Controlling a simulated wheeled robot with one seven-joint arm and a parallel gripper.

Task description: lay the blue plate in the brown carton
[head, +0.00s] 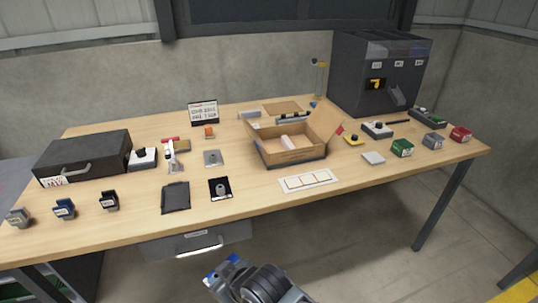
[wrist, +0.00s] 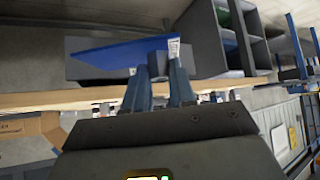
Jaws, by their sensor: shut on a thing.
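The brown carton (head: 289,157) stands open on the workbench, right of the middle in the head view, with its flaps spread and a pale item inside. My gripper (head: 224,270) is low in front of the bench, well apart from the carton. In the wrist view my gripper (wrist: 158,66) is shut on the blue plate (wrist: 112,51), which reaches out to the left of the fingers. In the head view only small blue patches show at the gripper's end. Most of the plate is hidden there.
The workbench (head: 130,219) carries several small parts around the carton. A dark cabinet (head: 352,75) stands behind at right, a black case (head: 85,155) at left.

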